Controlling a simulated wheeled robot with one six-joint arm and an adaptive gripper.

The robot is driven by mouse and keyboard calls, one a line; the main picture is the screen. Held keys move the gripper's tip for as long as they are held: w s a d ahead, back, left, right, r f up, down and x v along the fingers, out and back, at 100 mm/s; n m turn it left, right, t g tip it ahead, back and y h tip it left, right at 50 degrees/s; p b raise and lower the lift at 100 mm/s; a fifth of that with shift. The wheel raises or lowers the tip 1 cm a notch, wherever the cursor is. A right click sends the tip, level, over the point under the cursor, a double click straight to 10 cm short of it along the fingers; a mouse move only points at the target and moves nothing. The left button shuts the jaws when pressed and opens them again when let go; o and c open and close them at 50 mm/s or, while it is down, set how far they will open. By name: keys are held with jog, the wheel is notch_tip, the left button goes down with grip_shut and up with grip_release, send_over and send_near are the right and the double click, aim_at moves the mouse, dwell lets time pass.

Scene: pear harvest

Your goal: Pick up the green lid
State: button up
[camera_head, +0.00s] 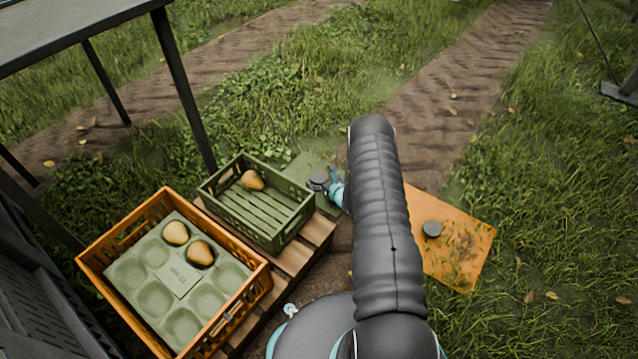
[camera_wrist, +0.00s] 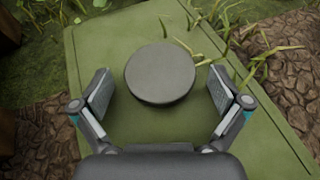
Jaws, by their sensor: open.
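The green lid (camera_wrist: 115,48) lies flat on the ground, with a round dark grey knob (camera_wrist: 160,74) on it. In the head view the green lid (camera_head: 309,167) shows beside the green crate, partly hidden by my arm and gripper. My gripper (camera_wrist: 160,90) is open, with one finger on each side of the knob and a gap to it on both sides. In the head view my gripper (camera_head: 320,182) is over the lid, and its fingers are hard to make out.
A green crate (camera_head: 277,235) with one pear stands on a wooden pallet (camera_head: 297,256). An orange crate (camera_head: 252,285) beside it holds a tray with two pears. An orange lid (camera_head: 470,232) with a dark knob lies on the grass at right. A table (camera_head: 60,28) stands upper left.

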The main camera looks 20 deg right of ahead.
jog(key=c, duration=1.3)
jog(key=shift+c, duration=0.2)
jog(key=shift+r, duration=0.2)
